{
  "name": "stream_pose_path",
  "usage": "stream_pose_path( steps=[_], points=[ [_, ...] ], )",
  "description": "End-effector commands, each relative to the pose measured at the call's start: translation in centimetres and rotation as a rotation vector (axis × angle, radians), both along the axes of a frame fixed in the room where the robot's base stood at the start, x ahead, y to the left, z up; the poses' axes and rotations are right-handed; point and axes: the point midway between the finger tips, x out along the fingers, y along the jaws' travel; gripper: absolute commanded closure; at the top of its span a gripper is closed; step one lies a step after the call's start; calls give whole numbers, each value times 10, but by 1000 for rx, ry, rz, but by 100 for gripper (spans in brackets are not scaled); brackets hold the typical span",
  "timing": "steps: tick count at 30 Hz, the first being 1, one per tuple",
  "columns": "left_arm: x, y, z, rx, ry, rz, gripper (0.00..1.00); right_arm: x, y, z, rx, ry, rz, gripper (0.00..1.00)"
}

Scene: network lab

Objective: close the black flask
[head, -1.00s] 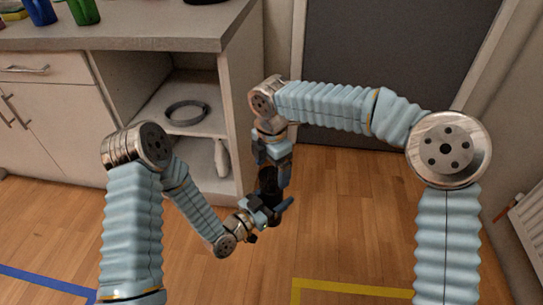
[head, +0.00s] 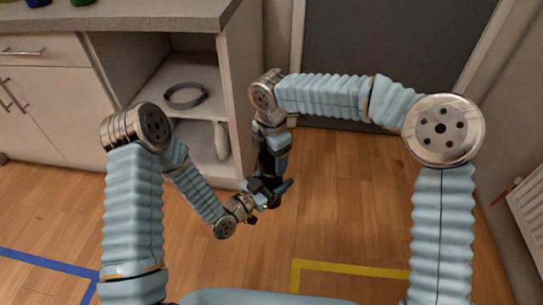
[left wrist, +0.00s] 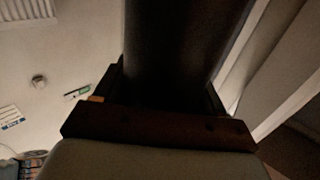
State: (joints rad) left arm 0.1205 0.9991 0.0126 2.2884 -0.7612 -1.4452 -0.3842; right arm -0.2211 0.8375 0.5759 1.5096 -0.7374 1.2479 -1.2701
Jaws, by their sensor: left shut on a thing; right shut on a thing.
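The black flask shows in the left wrist view (left wrist: 185,40) as a dark cylinder standing up between the fingers of my left gripper (left wrist: 160,105). In the head view my left gripper (head: 268,190) is shut around the flask from the left, and its fingers hide most of it. My right gripper (head: 271,163) points down directly above, close to the left one, and is shut on a small dark thing, likely the flask's lid. The fingers hide the lid and the flask's mouth, so I cannot tell whether they touch.
A counter (head: 130,18) with an open cabinet stands at the left. A radiator (head: 525,225) is at the right. The wooden floor around the grippers is clear.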

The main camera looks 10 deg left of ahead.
Motion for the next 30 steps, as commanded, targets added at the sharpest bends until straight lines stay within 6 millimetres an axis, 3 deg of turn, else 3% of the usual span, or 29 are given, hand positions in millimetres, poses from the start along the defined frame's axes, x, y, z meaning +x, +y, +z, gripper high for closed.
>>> stream_pose_path(
  steps=[5, 12, 16, 21, 22, 27, 30],
  points=[
    [0, 0, 1, -2, -2, 0, 100, 0, 1, 1, -1, -2, -174, 63],
    [0, 0, 1, -1, -2, 0, 100, 0, 1, 0, 2, -6, -905, 63],
    [0, 0, 1, -1, -2, 0, 100, 0, 1, 0, 5, -6, -1225, 63],
    [0, 0, 1, -1, -2, 0, 100, 0, 1, 0, 5, -3, -1276, 63],
    [0, 0, 1, -1, -2, 0, 100, 0, 1, 0, 5, -3, -1276, 25],
    [0, 0, 1, -1, -2, 0, 100, 0, 1, -1, 5, -3, -1274, 1],
    [0, 0, 1, -1, -2, 0, 100, 0, 1, -1, 4, -3, -1274, 1]
  ],
)
